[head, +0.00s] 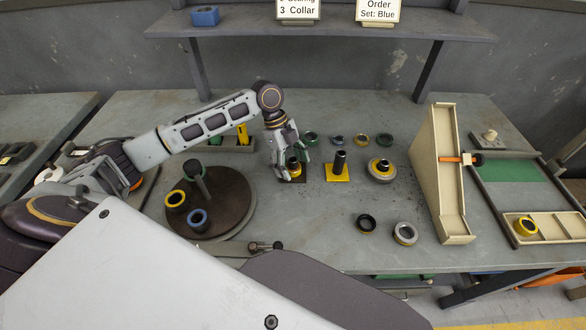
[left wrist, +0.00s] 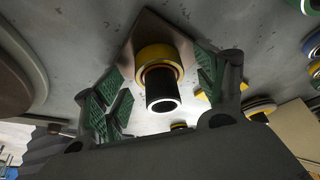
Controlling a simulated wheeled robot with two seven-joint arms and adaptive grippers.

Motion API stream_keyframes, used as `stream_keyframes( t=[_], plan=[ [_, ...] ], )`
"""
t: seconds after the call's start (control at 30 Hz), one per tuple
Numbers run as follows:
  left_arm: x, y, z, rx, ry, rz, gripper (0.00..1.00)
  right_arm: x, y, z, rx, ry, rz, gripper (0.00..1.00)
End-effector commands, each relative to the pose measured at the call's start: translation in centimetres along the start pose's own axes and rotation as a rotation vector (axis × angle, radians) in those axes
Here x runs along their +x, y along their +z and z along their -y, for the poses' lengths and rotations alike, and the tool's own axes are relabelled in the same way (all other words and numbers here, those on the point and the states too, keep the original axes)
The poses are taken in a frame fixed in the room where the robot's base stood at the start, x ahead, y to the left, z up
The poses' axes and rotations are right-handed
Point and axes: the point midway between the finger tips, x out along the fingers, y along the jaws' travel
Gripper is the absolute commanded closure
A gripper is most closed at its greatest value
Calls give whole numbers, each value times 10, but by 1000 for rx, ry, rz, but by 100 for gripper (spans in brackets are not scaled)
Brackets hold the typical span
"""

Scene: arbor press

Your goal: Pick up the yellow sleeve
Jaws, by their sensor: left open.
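A yellow sleeve (head: 293,168) stands on a dark square plate (head: 300,180) near the middle of the bench. In the left wrist view the yellow sleeve (left wrist: 157,54) appears as a yellow ring around a black post (left wrist: 161,90). My left gripper (head: 292,165) is over it from above, fingers partly hiding it in the head view. In the left wrist view my left gripper (left wrist: 160,95) is open, its green pads on either side of the sleeve, with visible gaps. Other yellow rings lie on the round dark turntable (head: 240,215) and in the right tray (head: 560,222). My right gripper is not in view.
Right of the sleeve stand a black post (head: 340,160) on a yellow plate and a yellow-and-grey flanged part (head: 381,170). Several small rings line the back. A black ring (head: 366,223) and a grey ring (head: 404,233) lie in front. A tall beige panel (head: 440,175) stands at right.

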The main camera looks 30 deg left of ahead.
Motion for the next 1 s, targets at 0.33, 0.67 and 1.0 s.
stream_keyframes(
  t=[0.33,0.67,1.0],
  plan=[
    [0,0,0,0,0,0,66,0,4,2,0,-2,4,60],
    [-1,0,0,0,0,0,88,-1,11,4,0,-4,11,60],
    [-17,-7,1,0,-3,0,88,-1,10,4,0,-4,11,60]
  ],
)
